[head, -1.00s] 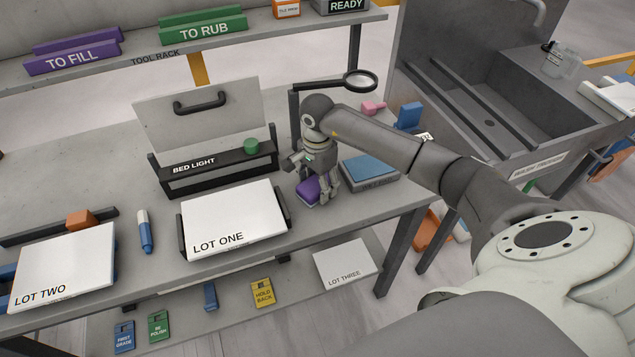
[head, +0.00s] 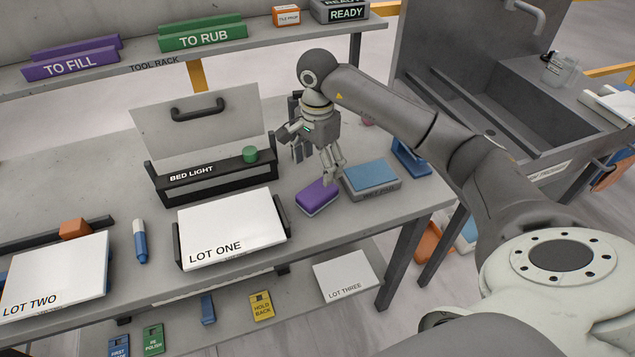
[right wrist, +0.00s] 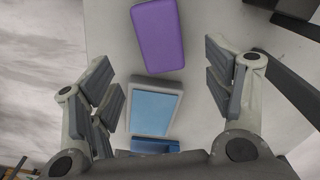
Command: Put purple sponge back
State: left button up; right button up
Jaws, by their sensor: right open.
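The purple sponge (head: 318,197) lies on the grey bench, between the LOT ONE slab and the grey pad with a blue top (head: 371,178). My right gripper (head: 318,165) is open and empty, raised above the sponge and apart from it. In the right wrist view the sponge (right wrist: 158,34) lies beyond the open fingers (right wrist: 162,95), with the blue-topped pad (right wrist: 155,105) between the fingers in the picture. My left gripper is not in view.
The LOT ONE slab (head: 232,227) and the BED LIGHT box (head: 216,175) stand left of the sponge. The tool rack shelf (head: 130,72) at the back holds a purple TO FILL holder (head: 72,61) and a green TO RUB holder (head: 202,36). A sink (head: 520,100) is at the right.

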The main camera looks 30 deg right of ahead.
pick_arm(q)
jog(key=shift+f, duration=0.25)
pick_arm(e)
notch_tip(320, 180, up, 2)
jog(key=shift+r, duration=0.15)
dwell(2.1)
